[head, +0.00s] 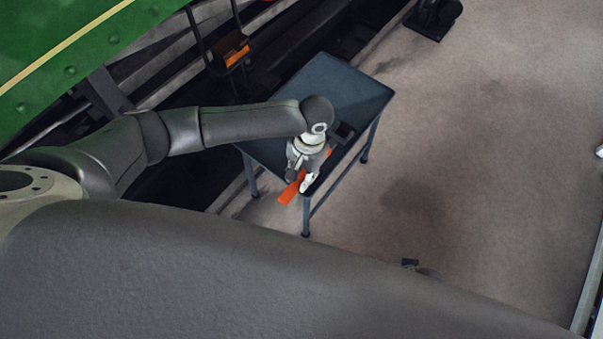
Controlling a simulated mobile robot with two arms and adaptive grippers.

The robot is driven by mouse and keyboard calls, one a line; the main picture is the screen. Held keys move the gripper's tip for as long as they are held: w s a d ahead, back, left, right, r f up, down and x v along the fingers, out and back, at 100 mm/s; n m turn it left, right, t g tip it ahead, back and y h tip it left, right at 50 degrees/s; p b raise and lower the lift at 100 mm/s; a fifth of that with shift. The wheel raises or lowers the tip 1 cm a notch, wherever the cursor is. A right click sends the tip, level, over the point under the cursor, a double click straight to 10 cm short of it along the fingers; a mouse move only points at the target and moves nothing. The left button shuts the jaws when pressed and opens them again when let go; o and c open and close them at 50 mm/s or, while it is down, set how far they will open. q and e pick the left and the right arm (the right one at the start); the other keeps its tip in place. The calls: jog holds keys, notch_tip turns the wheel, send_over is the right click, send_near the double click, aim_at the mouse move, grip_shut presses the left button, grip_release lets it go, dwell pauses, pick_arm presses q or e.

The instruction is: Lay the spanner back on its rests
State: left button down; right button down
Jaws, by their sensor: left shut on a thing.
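The spanner (288,194) is orange and held at the near edge of a dark blue-grey table. My left gripper (304,184) points down and is shut on the spanner. The spanner's near end sticks out past the table's edge, and its middle is hidden by the gripper. A dark block (344,131) is on the table just beyond the gripper; I cannot tell whether it is a rest. A small dark part, possibly of my right gripper, peeks out behind my grey body at bottom centre; its fingers cannot be made out.
The table (345,88) has a bare top at its far side and thin legs. A green tram side (60,55) with dark running gear stands at left. A brown box (230,50) with something orange is beside it. The floor (480,140) at right is mostly clear.

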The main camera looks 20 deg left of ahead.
pick_arm(q)
jog(key=shift+f, duration=0.2)
pick_arm(e)
jog(key=shift+f, duration=0.1)
pick_arm(q)
jog(key=shift+f, duration=0.15)
jog(key=c, duration=1.2)
grip_release()
pick_arm(e)
jog(key=shift+s+f, duration=0.25)
pick_arm(q)
jog(key=shift+r, duration=0.5)
jog(key=shift+w+d+r+p, duration=0.15)
jog(key=shift+w+r+p, duration=0.25)
jog(key=shift+r, duration=1.55)
jog(key=shift+w+d+r+p, duration=0.2)
jog(key=shift+r+p, duration=0.35)
jog(key=shift+r, duration=1.35)
jog(key=shift+w+d+r+p, duration=0.1)
jog(key=shift+w+r+p, duration=0.35)
jog(key=shift+r, duration=1.5)
pick_arm(e)
jog(key=s+f, duration=0.5)
jog(key=f, duration=0.2)
jog(key=shift+d+g, duration=0.4)
